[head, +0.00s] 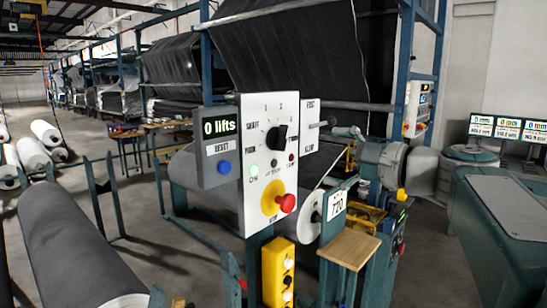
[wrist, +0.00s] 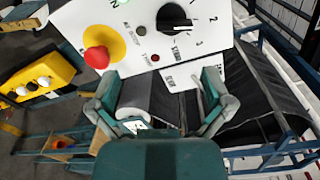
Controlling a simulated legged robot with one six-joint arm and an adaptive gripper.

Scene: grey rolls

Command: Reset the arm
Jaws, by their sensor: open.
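My gripper (wrist: 160,80) is open and empty in the wrist view, its two fingers spread wide at left and right. The white control panel (wrist: 140,28) is beyond the fingertips at the top of that view, appearing turned, with its red stop button (wrist: 96,57) and black rotary knob (wrist: 174,19). I cannot tell the exact gap between fingers and panel. In the head view, the panel (head: 258,205) stands upright at the middle, beside a grey box reading "0 lifts" (head: 219,127) with a blue button (head: 223,168). My gripper does not show in the head view.
A yellow button box (head: 278,272) stands below the panel, and a small wooden shelf (head: 348,247) is to its right. A large grey roll (head: 75,245) lies at left. A green machine cabinet (head: 500,240) is at right. Floor (head: 150,255) shows between roll and panel.

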